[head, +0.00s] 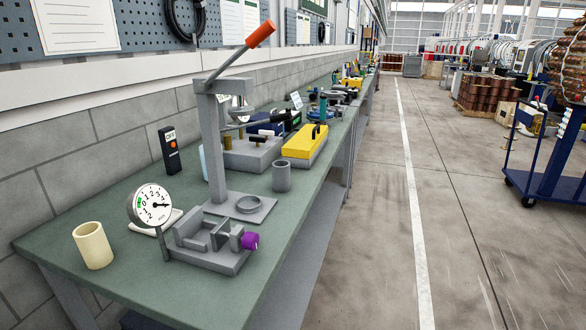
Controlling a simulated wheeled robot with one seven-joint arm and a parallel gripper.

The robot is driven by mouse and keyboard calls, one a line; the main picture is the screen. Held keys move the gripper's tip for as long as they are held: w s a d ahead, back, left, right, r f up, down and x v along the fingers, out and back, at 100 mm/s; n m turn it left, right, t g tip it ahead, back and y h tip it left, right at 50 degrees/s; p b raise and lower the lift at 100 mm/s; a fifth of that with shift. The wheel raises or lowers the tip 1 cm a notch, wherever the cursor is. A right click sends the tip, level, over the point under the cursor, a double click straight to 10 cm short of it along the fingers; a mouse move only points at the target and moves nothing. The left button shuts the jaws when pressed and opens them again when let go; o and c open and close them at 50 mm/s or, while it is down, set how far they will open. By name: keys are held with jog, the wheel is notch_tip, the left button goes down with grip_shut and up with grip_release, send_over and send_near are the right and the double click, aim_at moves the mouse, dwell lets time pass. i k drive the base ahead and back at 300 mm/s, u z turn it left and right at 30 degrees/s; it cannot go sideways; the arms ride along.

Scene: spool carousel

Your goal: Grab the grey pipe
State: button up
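The grey pipe (281,177) is a short, open-topped grey cylinder. It stands upright on the green bench top (125,285), near the bench's right edge. It is just right of the lever press (216,150) and in front of the yellow-topped block (304,142). Nothing covers it from this view. My gripper is not in view.
A cream cup-like cylinder (93,245), a dial gauge (150,206) and a grey vise with a purple knob (212,240) stand nearer on the bench. The press has an orange-tipped raised lever (260,34). The floor (370,240) beside the bench is clear; a blue cart (548,165) stands right.

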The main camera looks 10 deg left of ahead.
aim_at(281, 168)
jog(key=z, duration=0.05)
jog(key=i, duration=1.35)
jog(key=u, duration=0.05)
